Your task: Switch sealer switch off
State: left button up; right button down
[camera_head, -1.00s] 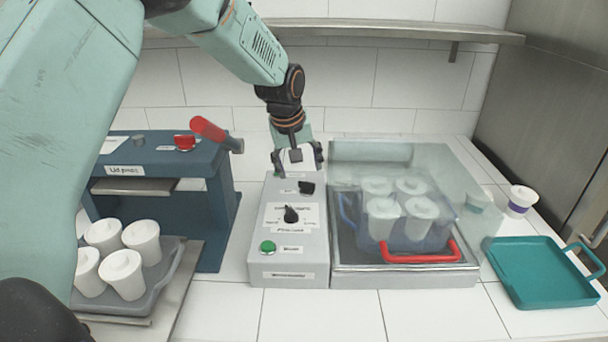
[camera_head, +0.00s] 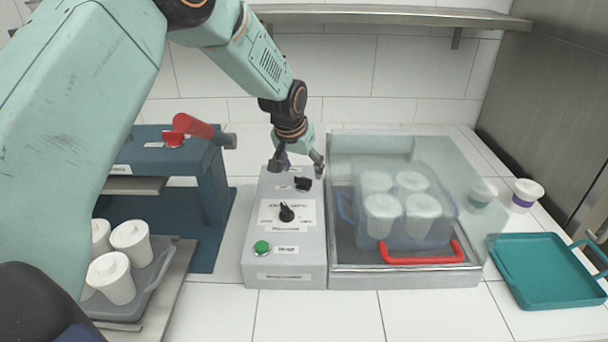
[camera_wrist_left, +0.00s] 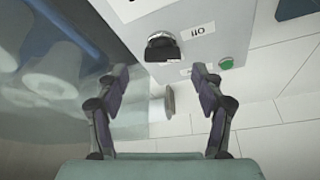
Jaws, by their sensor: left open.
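The grey control box (camera_head: 310,262) stands left of the glass-lidded sealer. On its top are a black switch (camera_head: 303,184) at the far end, a black rotary knob (camera_head: 286,213) in the middle and a green button (camera_head: 262,247) near the front. My left gripper (camera_head: 297,163) is open and empty at the box's far end, just behind the black switch. In the left wrist view a black switch or knob (camera_wrist_left: 161,46) on the box shows beyond my open fingers (camera_wrist_left: 160,75), apart from them; its setting is not clear. My right gripper is out of view.
The sealer's clear lid with a red handle (camera_head: 422,259) covers several white cups (camera_head: 383,215). A blue press (camera_head: 210,190) with a red lever and a tray of cups (camera_head: 150,285) stand left. A teal tray (camera_head: 545,275) and a purple-banded cup (camera_head: 525,194) are right.

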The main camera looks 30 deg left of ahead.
aim_at(303, 178)
pick_arm(q)
jog(key=shift+w+a+f, duration=0.15)
jog(key=shift+f, duration=0.55)
jog(key=shift+w+a+f, duration=0.1)
jog(key=shift+a+f, duration=0.05)
jog(key=shift+f, duration=0.55)
jog(key=shift+w+d+f, duration=0.2)
jog(key=shift+w+f, duration=0.1)
jog(key=shift+w, duration=0.1)
jog(key=shift+s+a+r, duration=0.15)
jog(key=shift+s+r, duration=0.05)
jog(key=shift+s, duration=0.1)
jog(key=c, duration=0.5)
jog(key=shift+w, duration=0.1)
jog(key=c, duration=0.5)
jog(key=shift+c, duration=0.7)
